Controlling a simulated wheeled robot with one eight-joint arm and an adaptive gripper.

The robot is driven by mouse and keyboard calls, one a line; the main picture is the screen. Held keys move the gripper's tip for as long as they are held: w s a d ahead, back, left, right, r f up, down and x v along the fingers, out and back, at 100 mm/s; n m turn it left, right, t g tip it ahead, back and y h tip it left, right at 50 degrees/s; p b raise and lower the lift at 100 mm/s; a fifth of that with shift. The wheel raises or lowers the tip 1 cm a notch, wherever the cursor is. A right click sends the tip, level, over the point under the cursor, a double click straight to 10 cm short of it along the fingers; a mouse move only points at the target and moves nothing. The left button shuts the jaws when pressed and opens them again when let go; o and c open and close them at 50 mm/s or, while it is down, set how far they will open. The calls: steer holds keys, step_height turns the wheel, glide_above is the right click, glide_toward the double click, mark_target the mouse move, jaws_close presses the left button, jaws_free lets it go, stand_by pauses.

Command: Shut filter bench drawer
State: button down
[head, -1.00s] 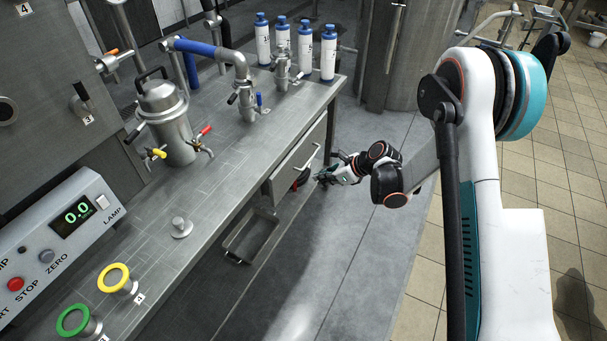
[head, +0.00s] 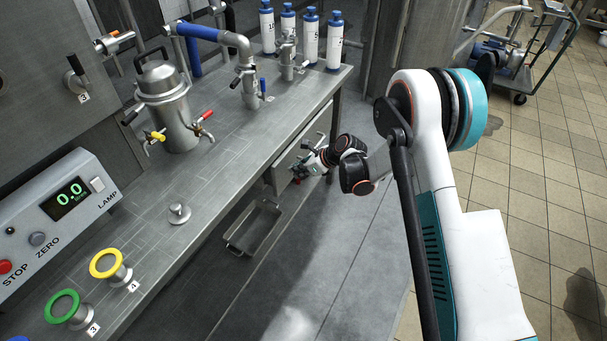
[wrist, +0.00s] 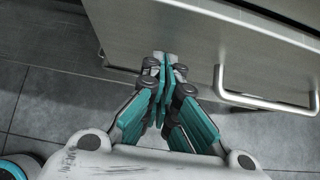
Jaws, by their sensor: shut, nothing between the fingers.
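The filter bench (head: 215,150) runs diagonally through the head view. Its drawer (head: 296,153) is under the far part of the worktop, with a grey metal front. How far the drawer stands out cannot be told. In the wrist view the drawer front (wrist: 215,38) fills the upper right, with its bar handle (wrist: 262,102) right of the fingers. My gripper (head: 297,174) is low in front of the drawer. In the wrist view my gripper (wrist: 163,62) is shut and empty, its tips at the panel left of the handle; touching or just apart cannot be told.
A metal tray (head: 254,228) sits low under the bench, left of my gripper. Blue-capped white bottles (head: 310,38) and a steel vessel (head: 170,105) stand on the worktop. A wheeled cart (head: 528,50) is at the far right. The floor right of the bench is open.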

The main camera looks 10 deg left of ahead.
mark_target(288, 164)
steer(key=shift+a, duration=0.1)
steer(key=a, duration=0.1)
steer(key=w+a, duration=0.1)
steer(key=a, duration=0.2)
steer(key=shift+w+a, duration=0.45)
steer(key=shift+r, duration=0.1)
steer(key=shift+d, duration=0.25)
steer(key=d, duration=0.1)
steer(key=s+d, duration=0.1)
steer(key=d, duration=0.2)
steer(key=shift+s+d+r, duration=0.1)
steer(key=shift+s+r, duration=0.2)
steer(key=shift+s, duration=0.05)
steer(key=p+v, duration=0.3)
steer(key=v, duration=0.6)
steer(key=shift+p, duration=0.4)
